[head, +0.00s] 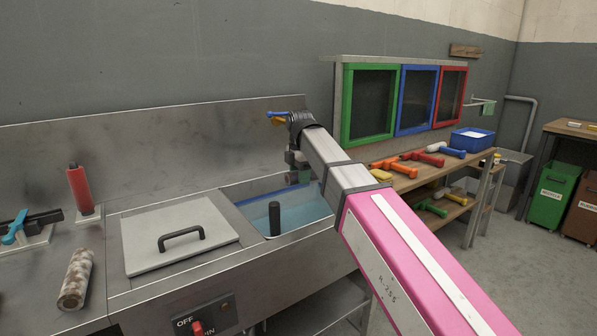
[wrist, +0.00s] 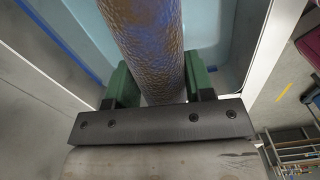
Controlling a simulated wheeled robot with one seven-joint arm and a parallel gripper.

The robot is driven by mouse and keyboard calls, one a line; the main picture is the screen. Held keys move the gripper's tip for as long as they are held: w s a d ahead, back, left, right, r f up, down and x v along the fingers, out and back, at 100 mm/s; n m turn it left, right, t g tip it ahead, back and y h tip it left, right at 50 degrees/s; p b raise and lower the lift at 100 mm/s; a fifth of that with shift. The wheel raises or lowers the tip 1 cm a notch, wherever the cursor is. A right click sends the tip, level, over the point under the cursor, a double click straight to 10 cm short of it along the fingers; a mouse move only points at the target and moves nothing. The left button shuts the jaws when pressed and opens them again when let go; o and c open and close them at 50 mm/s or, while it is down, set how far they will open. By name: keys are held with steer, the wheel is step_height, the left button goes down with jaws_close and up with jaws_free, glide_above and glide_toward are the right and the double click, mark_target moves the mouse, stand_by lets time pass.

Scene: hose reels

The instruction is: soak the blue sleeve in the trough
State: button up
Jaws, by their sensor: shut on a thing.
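The trough (head: 246,187) is a steel basin with a blue line inside and light-blue liquid. In the wrist view the trough (wrist: 225,40) lies beneath my gripper. My gripper (wrist: 158,82) has green fingers shut on the blue sleeve (wrist: 145,35), a shiny, textured roll with blue and brown patches. The sleeve points away from the gripper over the trough; whether its far end touches the liquid cannot be told. In the head view my gripper (head: 298,172) hangs over the trough's far right part, and the sleeve cannot be made out there.
A dark upright post (head: 274,219) stands in the trough. A grey lid (head: 175,233) with a black handle lies left of it. A red roller (head: 79,189) and a mottled roll (head: 75,279) are further left. A wooden bench (head: 405,183) with several coloured tools stands right.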

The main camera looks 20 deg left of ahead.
steer(key=shift+f, duration=11.3)
steer(key=shift+s+a, duration=0.1)
steer(key=shift+s, duration=0.05)
steer(key=shift+s+a, duration=0.15)
steer(key=shift+w+d, duration=0.25)
steer(key=shift+w, duration=0.05)
steer(key=shift+s, duration=0.1)
steer(key=shift+s+a, duration=0.2)
steer(key=shift+a, duration=0.05)
steer(key=shift+w+d, duration=0.15)
steer(key=shift+w+d, duration=0.1)
steer(key=shift+w, duration=0.05)
